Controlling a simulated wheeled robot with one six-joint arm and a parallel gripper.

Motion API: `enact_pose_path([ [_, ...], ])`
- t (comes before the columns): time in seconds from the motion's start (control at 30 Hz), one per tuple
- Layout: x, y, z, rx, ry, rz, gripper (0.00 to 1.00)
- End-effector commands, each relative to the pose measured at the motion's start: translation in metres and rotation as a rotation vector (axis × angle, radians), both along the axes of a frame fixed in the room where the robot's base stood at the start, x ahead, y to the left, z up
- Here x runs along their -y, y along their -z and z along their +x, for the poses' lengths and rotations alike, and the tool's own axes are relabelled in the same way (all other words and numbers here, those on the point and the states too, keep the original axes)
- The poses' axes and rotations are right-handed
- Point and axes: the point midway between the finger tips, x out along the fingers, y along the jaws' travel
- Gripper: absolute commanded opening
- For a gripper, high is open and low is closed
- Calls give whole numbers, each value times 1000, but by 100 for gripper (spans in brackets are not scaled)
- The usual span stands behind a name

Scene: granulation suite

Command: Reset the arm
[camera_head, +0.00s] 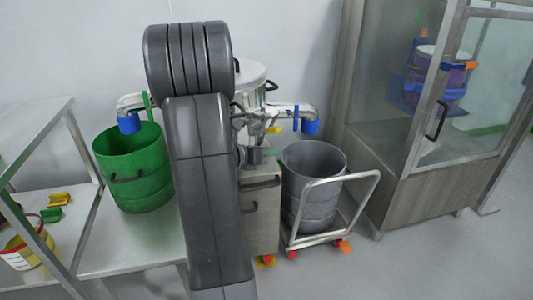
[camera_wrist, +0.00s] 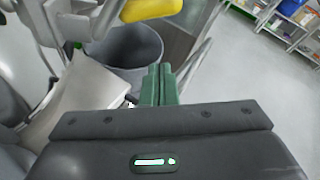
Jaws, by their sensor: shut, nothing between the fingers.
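My arm rises in front of the body camera and covers the middle of that view; its gripper is hidden there. In the wrist view my gripper (camera_wrist: 160,72) shows its two green fingers shut together with nothing between them. A grey bin (camera_wrist: 125,48) lies beyond the fingers, to their left. The same grey bin (camera_head: 313,180) stands on a small trolley in the head view, right of my arm. A yellow part (camera_wrist: 150,9) shows at the top of the wrist view, above the fingers.
A green bin (camera_head: 133,168) stands on a metal table (camera_head: 132,243) at left. A steel machine (camera_head: 260,208) with blue-tipped spouts stands behind my arm. The trolley (camera_head: 340,183) has a raised handle. A glass-fronted cabinet (camera_head: 407,190) stands at right. Floor at lower right is clear.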

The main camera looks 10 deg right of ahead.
Motion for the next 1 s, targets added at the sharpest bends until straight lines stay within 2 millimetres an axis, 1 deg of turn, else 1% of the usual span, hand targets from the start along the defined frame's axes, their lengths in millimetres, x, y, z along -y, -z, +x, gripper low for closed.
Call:
enact_pose_path([
  [0.03,-15,-11,-5,4,-10,0,0],
  [0.2,-46,-22,-20,4,-8,0,0],
  [0.3,-59,-26,-27,4,-6,0,0],
  [0.4,-68,-29,-32,3,-4,0,0],
  [0.5,-73,-30,-34,2,-4,1,0],
  [0.67,-74,-30,-35,2,-3,0,0],
  [0.87,-74,-30,-35,2,-2,0,0],
  [1.0,-68,-27,-33,2,-1,1,0],
])
